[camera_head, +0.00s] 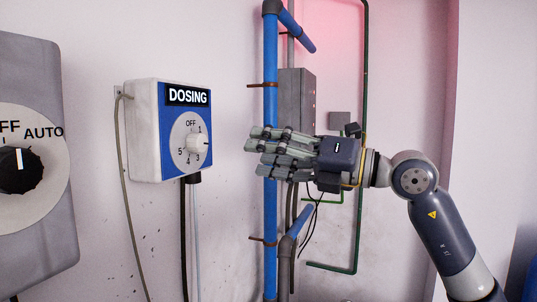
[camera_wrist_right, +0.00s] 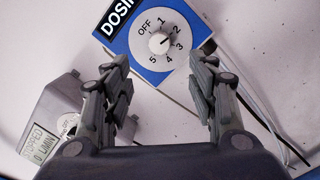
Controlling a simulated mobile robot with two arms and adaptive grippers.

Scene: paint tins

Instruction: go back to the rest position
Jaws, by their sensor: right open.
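My right gripper (camera_head: 257,151) reaches in from the right in the head view, with its fingers pointing left. In the right wrist view my right gripper (camera_wrist_right: 164,66) has its fingers spread wide apart, with nothing between them. The white dosing knob (camera_head: 197,144) sits on a blue-fronted dosing box to the left of the fingertips, with a clear gap. The knob also shows in the right wrist view (camera_wrist_right: 161,43), beyond the fingers; its mark seems to point near 2. My left gripper is out of view.
The dosing box (camera_head: 143,130) is on the wall. A grey box with a black OFF/AUTO knob (camera_head: 18,170) stands at the near left. A blue vertical pipe (camera_head: 270,110) and a grey cabinet (camera_head: 297,92) are behind the right hand. A green pipe (camera_head: 364,70) runs down the wall.

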